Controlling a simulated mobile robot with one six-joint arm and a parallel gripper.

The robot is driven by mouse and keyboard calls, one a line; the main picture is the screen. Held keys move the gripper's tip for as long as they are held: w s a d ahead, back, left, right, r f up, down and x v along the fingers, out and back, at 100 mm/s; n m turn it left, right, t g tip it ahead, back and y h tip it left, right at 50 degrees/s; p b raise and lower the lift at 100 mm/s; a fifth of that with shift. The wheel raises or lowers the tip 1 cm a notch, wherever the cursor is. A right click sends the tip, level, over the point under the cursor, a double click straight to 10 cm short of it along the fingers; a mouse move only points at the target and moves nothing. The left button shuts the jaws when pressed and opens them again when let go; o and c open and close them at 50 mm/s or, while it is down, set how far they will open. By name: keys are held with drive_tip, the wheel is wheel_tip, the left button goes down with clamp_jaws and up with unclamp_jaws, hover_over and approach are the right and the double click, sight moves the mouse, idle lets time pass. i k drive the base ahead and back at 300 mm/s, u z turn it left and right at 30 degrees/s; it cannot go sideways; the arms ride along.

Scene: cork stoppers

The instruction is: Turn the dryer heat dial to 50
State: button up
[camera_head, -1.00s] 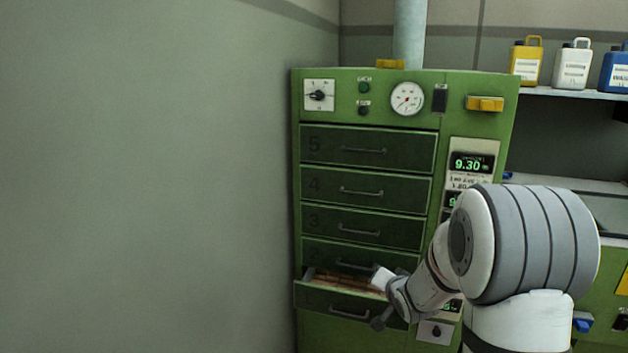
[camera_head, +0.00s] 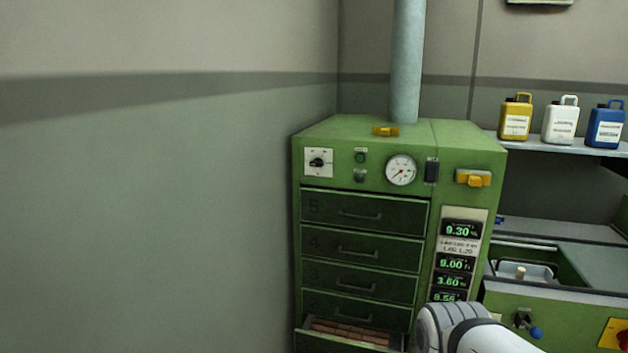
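The green dryer cabinet (camera_head: 460,150) stands against the back wall. Its heat dial (camera_head: 317,162) is a black knob on a white square plate at the upper left of the front panel. The markings around the knob are too small to read, and the knob's pointer looks turned toward the left. Part of my arm shows at the bottom right, in front of the cabinet. My gripper is below the frame and cannot be seen, so nothing touches the dial.
The bottom drawer (camera_head: 313,337) is pulled out, with cork-brown contents. Several closed drawers (camera_head: 362,213) sit above it. A round gauge (camera_head: 401,170) and green buttons (camera_head: 361,157) are right of the dial. A grey wall (camera_head: 150,220) stands close on the left.

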sight(317, 162)
drive_tip(key=z, duration=0.2)
drive_tip(key=i, duration=1.15)
drive_tip(key=u, duration=0.8)
